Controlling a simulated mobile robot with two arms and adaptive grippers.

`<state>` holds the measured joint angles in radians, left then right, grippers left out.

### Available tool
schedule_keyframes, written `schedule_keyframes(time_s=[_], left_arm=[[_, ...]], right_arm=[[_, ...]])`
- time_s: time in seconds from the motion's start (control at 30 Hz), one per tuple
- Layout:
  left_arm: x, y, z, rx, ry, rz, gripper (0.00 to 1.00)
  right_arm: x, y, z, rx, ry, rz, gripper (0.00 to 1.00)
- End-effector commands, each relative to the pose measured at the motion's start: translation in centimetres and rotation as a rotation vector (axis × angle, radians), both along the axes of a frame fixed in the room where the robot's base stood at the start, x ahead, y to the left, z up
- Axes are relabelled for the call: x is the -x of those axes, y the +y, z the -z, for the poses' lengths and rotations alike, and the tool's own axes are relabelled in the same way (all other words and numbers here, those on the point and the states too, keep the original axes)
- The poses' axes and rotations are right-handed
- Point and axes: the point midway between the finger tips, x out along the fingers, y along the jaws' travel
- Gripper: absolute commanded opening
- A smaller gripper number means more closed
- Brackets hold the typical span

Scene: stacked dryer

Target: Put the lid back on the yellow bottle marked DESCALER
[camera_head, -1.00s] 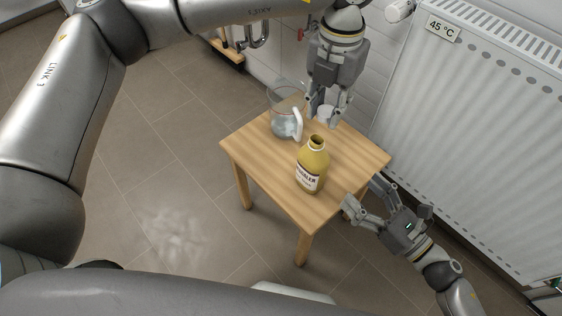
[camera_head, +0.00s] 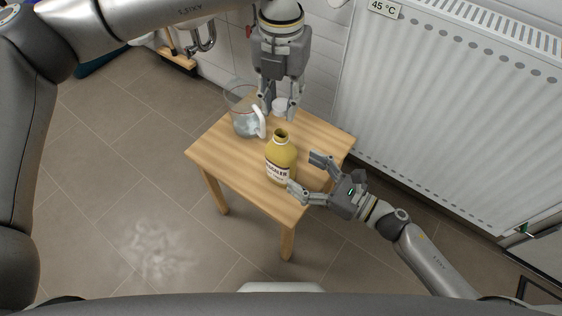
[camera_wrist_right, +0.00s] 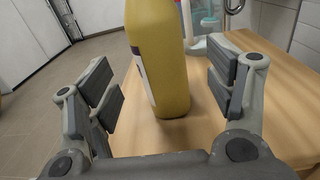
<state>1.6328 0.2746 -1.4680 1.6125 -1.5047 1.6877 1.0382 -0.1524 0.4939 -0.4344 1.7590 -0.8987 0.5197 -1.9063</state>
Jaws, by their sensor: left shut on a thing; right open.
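The yellow bottle (camera_head: 282,153) marked DESCALER stands upright on the small wooden table (camera_head: 225,158), its dark mouth uncovered. My left gripper (camera_head: 279,108) is at the table's back, behind the bottle, shut on the white lid (camera_head: 281,104), whose lower part the fingers partly hide. My right gripper (camera_head: 303,173) is open at the bottle's right front, its fingers pointing at the bottle. In the right wrist view the bottle (camera_wrist_right: 160,60) shows between the spread fingers, slightly ahead of them; its top is cut off.
A clear jug (camera_head: 243,118) with a white handle stands at the table's back left, close to my left gripper. A white radiator (camera_head: 440,100) fills the right side. The table's left front is bare. A pale patch (camera_head: 160,245) marks the floor.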

Motion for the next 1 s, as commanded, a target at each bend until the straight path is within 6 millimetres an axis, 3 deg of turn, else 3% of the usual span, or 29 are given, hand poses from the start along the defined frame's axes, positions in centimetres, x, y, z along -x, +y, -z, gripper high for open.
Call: schedule_keyframes(time_s=[0.13, 0.33, 0.77, 1.0], left_arm=[[0.0, 0.0, 0.0, 0.0, 0.0, 0.0, 0.23], [0.0, 0.0, 0.0, 0.0, 0.0, 0.0, 0.23], [0.0, 0.0, 0.0, 0.0, 0.0, 0.0, 0.23], [0.0, 0.0, 0.0, 0.0, 0.0, 0.0, 0.23]], right_arm=[[-1.7, 2.4, -0.1, -0.001, -0.003, -0.001, 0.76], [-3.1, 4.4, -0.1, 0.0, -0.001, 0.0, 0.76], [-3.5, 5.1, 0.0, 0.001, 0.0, 0.0, 0.76], [-3.5, 5.1, 0.0, 0.0, 0.0, 0.0, 0.48]])
